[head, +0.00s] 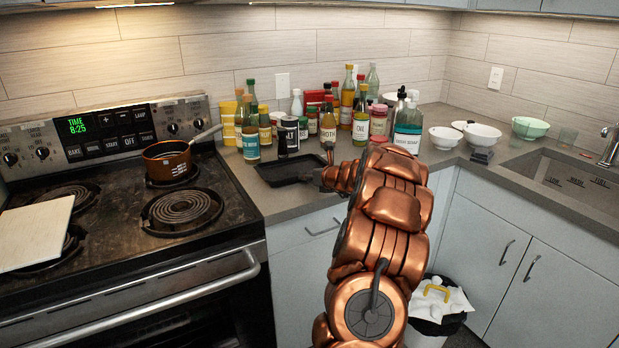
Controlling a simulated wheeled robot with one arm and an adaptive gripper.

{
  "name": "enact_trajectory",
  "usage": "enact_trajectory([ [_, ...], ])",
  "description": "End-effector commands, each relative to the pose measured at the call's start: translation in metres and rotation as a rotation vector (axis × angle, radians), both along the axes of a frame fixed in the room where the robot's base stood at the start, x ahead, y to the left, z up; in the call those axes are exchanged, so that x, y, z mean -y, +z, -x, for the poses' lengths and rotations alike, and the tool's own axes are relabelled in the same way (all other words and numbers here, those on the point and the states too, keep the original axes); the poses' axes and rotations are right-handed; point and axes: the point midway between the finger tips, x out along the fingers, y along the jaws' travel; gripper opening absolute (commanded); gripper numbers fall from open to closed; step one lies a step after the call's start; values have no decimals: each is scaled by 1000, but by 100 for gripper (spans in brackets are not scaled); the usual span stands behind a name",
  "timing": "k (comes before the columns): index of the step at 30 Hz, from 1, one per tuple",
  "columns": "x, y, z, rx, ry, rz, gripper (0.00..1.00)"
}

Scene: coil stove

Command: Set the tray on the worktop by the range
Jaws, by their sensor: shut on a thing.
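The black tray (287,171) is a shallow rectangular pan at the worktop (290,200), just right of the range (120,215). It looks level, and I cannot tell whether its underside touches the worktop or is slightly above it. My gripper (324,172) is shut on the tray's right end. My copper-coloured arm comes up from the bottom of the picture and hides part of the gripper and the worktop behind it.
Several bottles and jars (262,135) crowd the worktop behind the tray. White bowls (482,136) and a sink (570,180) are to the right. A copper saucepan (167,163) and a pale board (34,232) sit on the range. A bin (436,310) stands below.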

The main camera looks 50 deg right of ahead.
Motion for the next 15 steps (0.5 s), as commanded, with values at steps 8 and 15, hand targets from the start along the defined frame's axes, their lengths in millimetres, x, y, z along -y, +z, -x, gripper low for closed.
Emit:
enact_trajectory([
  [8, 0, -1, 0, -1, -1, -1, 42],
  [15, 0, -1, 0, -1, -1, -1, 59],
])
